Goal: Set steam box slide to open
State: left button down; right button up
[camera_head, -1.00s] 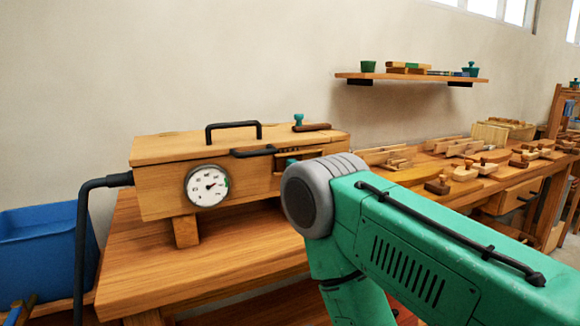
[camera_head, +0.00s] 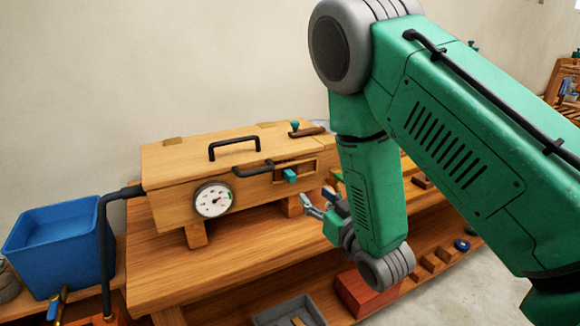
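The steam box (camera_head: 182,160) is a wooden chest with a black handle on its lid and a round dial on its front. Its slide (camera_head: 290,175) is a small teal knob in a slot at the right of the box front. My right gripper (camera_head: 312,206) is just below and to the right of the slide, apart from it, its fingers pointing left. The fingers look spread, with nothing between them. My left gripper is out of view.
A black hose (camera_head: 108,225) enters the box's left end, beside a blue tub (camera_head: 60,240). The box stands on a wooden bench (camera_head: 165,275). A grey tray (camera_head: 290,312) and a red box (camera_head: 362,292) are lower down. My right arm hides much of the right side.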

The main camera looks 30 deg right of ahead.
aim_at(294, 176)
jog(key=w, duration=0.4)
jog(key=w+p, duration=0.1)
jog(key=w, duration=0.3)
jog(key=w+d, duration=0.1)
jog(key=w, duration=0.3)
jog(key=shift+w+f, duration=0.1)
jog(key=shift+w, duration=0.2)
grip_shut()
